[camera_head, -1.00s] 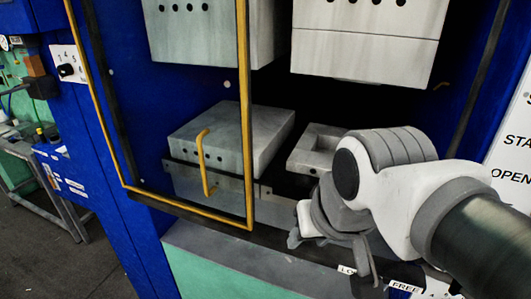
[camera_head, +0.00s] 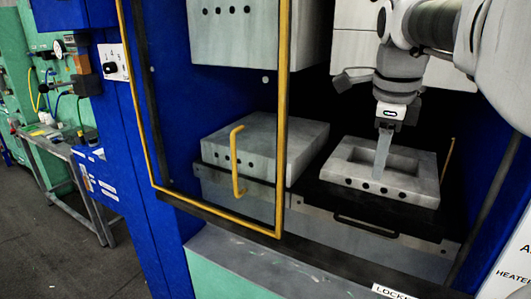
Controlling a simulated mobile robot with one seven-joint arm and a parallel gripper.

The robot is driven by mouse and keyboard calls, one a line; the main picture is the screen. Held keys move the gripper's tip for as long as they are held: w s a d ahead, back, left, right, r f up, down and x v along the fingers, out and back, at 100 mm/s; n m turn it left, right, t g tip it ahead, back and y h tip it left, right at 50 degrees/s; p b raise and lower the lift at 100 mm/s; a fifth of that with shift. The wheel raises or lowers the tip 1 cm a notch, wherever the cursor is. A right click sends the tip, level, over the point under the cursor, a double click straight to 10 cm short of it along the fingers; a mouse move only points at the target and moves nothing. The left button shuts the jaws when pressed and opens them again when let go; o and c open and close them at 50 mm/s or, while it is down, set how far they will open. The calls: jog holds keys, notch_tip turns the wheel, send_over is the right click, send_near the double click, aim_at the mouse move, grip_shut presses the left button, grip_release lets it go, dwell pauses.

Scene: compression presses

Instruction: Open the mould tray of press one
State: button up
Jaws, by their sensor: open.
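A dark tray (camera_head: 318,193) in the right half of the press opening carries a pale metal mould block (camera_head: 345,170) with an open rectangular hollow. A dark bar handle (camera_head: 365,227) is on the tray's front. My gripper (camera_head: 381,172) is open and empty, pointing down above the mould block. Its fingers are seen edge-on and overlap the hollow; whether they touch the block I cannot tell. The gripper is above and behind the handle, apart from it. Which tray belongs to press one is not readable.
A yellow-framed guard (camera_head: 283,120) with a yellow handle (camera_head: 236,160) stands before the left half, where a solid metal block (camera_head: 265,140) sits. Upper platens (camera_head: 240,35) hang above. A control panel (camera_head: 515,255) is at right, a bench (camera_head: 60,150) at left.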

aim_at(366, 226)
jog(key=w+f, duration=0.1)
jog(key=f, duration=0.4)
jog(key=w+d+f+b, duration=0.1)
jog(key=f, duration=0.5)
jog(key=w+d+f, duration=0.1)
jog(key=f, duration=0.5)
grip_shut()
dwell(1.0)
